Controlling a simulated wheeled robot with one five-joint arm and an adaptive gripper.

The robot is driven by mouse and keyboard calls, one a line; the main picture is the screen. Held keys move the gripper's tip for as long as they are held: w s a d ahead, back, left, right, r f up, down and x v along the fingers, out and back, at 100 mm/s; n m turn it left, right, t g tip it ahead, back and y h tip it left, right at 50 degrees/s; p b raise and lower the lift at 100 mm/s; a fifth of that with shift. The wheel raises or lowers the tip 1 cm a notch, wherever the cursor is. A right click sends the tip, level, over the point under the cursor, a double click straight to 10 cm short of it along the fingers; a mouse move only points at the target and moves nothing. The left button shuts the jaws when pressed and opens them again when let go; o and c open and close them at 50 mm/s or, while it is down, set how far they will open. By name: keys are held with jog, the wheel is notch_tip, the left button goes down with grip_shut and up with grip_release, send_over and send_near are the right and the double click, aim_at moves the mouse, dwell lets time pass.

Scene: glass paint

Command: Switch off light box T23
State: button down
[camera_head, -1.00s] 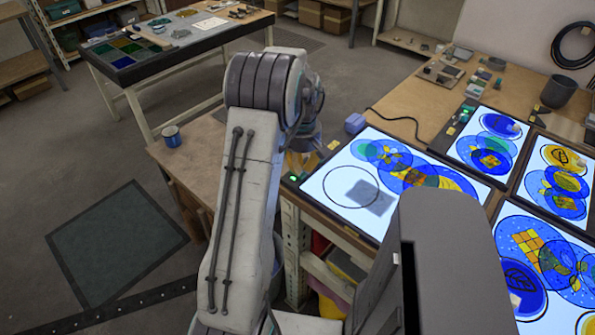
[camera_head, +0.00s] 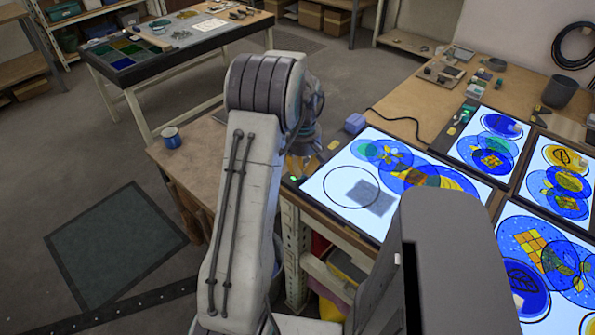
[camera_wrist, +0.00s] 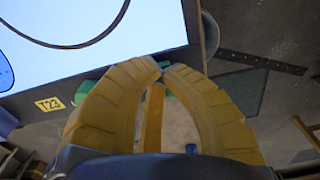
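The light box (camera_head: 337,212) nearest my gripper glows white, with a black circle and blue and yellow glass pieces on it. In the wrist view its lit panel (camera_wrist: 100,50) fills the upper left, and a yellow T23 label (camera_wrist: 48,104) sits on its dark rim. A green part (camera_wrist: 86,90) shows by the rim, partly behind my fingers. A small green light (camera_head: 293,178) shows at the box's left corner in the head view. My gripper (camera_wrist: 163,66) has its yellow fingertips together at the rim, with nothing visible held. Contact with the green part cannot be told.
Other lit light boxes (camera_head: 487,147) stand to the right on the wooden bench. A blue-grey block (camera_head: 355,123) lies behind the nearest box. A blue mug (camera_head: 171,137) stands on the bench's left part. Open floor lies left.

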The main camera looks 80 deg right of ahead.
jog(key=shift+f, duration=0.2)
jog(key=shift+r, duration=0.15)
jog(key=shift+r+p, duration=2.7)
jog(key=shift+r, duration=0.75)
